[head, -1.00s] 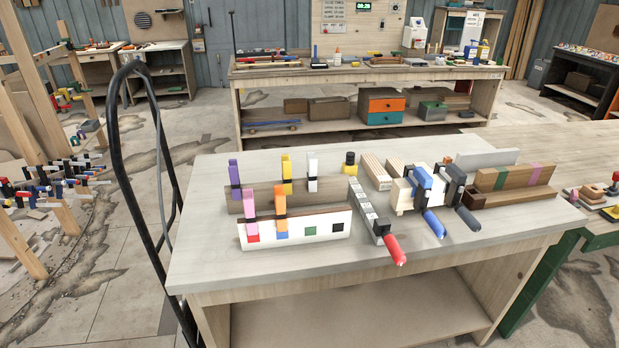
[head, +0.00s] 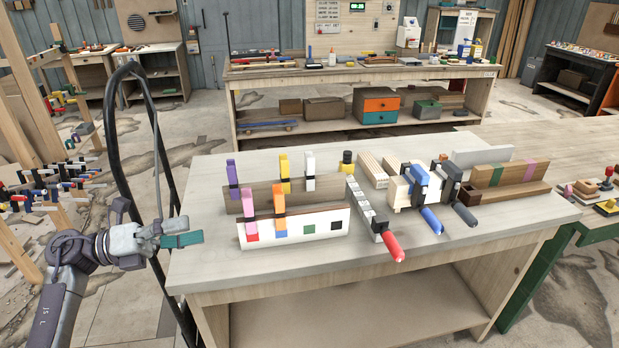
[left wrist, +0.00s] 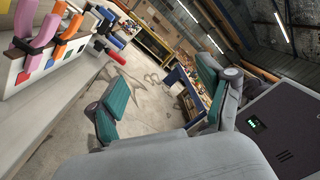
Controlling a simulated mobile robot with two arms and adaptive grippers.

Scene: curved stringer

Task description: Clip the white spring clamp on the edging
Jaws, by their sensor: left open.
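The white spring clamp (head: 309,170) stands upright on the rear brown wooden strip (head: 262,199), right of the yellow clamp (head: 285,170) and the purple clamp (head: 233,178). In front is a white edging piece (head: 292,242) with red, blue, green and black squares. A pink clamp (head: 249,210) sits over the red square and an orange clamp (head: 279,207) over the blue. My left gripper (head: 185,240) is beside the bench's left edge, left of the edging, empty. The left wrist view shows its teal fingers spread (left wrist: 158,95). My right gripper is not in view.
A bar clamp with a red handle (head: 394,247) lies right of the edging. Blue-handled (head: 431,221) and dark-handled clamps hold blocks farther right. A black curved rail (head: 122,170) rises left of the bench. The bench's front left surface (head: 215,268) is clear.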

